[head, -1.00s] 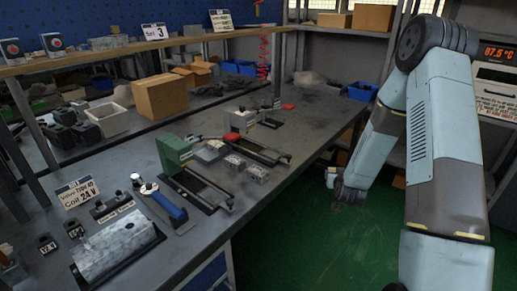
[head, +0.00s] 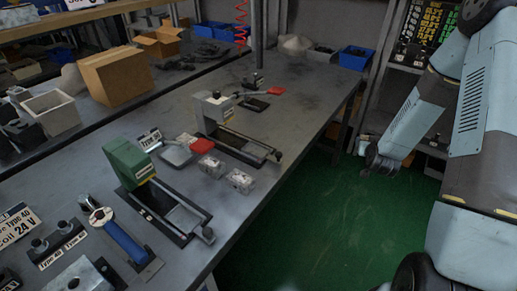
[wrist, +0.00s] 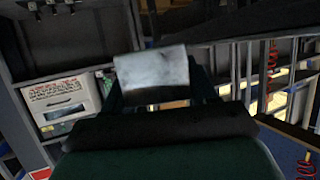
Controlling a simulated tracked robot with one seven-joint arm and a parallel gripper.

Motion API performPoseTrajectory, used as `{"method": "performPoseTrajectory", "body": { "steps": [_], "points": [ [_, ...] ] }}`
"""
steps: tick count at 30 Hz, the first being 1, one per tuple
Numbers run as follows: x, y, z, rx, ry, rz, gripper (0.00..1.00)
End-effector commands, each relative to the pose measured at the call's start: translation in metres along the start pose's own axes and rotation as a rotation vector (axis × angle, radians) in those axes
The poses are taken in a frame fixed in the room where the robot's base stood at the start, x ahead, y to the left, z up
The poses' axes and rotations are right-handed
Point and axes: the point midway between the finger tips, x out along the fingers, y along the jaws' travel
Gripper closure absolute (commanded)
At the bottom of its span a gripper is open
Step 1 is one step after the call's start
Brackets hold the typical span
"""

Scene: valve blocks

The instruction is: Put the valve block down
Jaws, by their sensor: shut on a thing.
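My gripper (head: 372,158) hangs over the green floor, to the right of the workbench (head: 235,225) and apart from it. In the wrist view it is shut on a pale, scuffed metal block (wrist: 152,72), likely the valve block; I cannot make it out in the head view. Two small silver blocks with holes stand on the bench, one (head: 207,167) behind the other (head: 240,181).
A red-handled tool (head: 195,145) lies near the small blocks. Cardboard box (head: 115,77) and blue bins (head: 355,58) stand farther back.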

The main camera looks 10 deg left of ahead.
Motion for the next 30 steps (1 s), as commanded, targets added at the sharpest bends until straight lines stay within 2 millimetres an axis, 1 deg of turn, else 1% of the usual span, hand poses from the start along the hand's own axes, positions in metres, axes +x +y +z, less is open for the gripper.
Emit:
{"method": "performPoseTrajectory", "body": {
  "steps": [5, 8, 11, 14, 15, 17, 18, 20, 21, 23, 24, 27, 30],
  "points": [
    [0.000, -0.007, -0.001, -0.005, 0.001, -0.011, 0.97],
    [-0.002, -0.016, -0.005, -0.014, 0.002, -0.034, 0.97],
    [-0.010, -0.038, -0.017, -0.040, 0.004, -0.096, 0.97],
    [-0.025, -0.072, -0.035, -0.085, 0.007, -0.200, 0.97],
    [-0.033, -0.089, -0.042, -0.106, 0.007, -0.251, 0.97],
    [-0.049, -0.114, -0.053, -0.142, 0.007, -0.332, 0.97],
    [-0.059, -0.130, -0.059, -0.165, 0.007, -0.386, 0.97],
    [-0.077, -0.153, -0.068, -0.200, 0.006, -0.470, 0.97],
    [-0.091, -0.168, -0.072, -0.223, 0.005, -0.526, 0.97],
    [-0.112, -0.190, -0.079, -0.260, 0.005, -0.613, 0.97],
    [-0.126, -0.203, -0.081, -0.283, 0.005, -0.669, 0.97],
    [-0.161, -0.232, -0.084, -0.336, 0.003, -0.798, 0.97],
    [-0.192, -0.253, -0.083, -0.380, 0.001, -0.909, 0.97]
  ]
}}
